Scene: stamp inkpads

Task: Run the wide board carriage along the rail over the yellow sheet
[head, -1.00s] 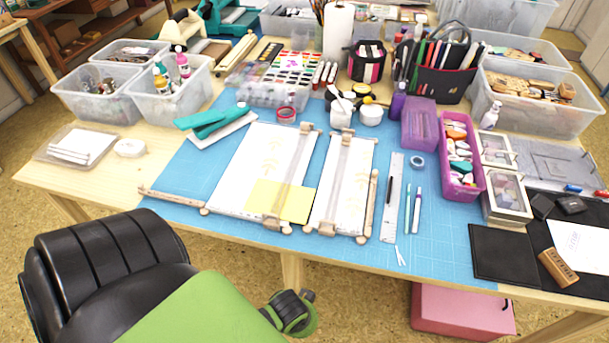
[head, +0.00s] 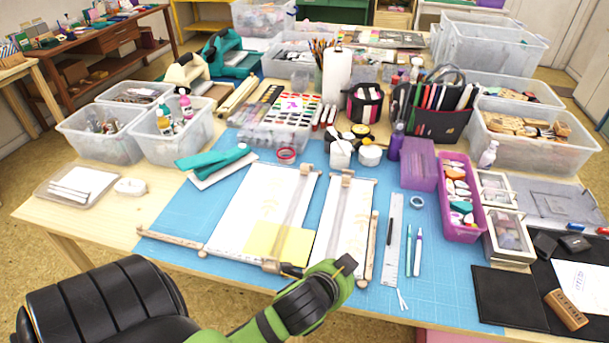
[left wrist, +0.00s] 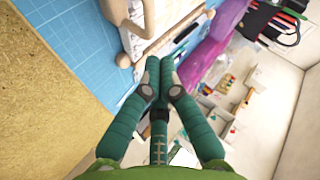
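The wide board (head: 255,195) lies on the blue mat, with its rail (head: 299,199) along its right side. The yellow sheet (head: 277,243) lies across its front part. My right gripper is out of view.
A wooden bar (head: 169,238) lies left of the wide board, and a ruler (head: 393,240) and pens lie to the right. A teal stapler-like tool (head: 213,160) is behind left. Containers line the table's back. The mat left of the wide board is mostly clear.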

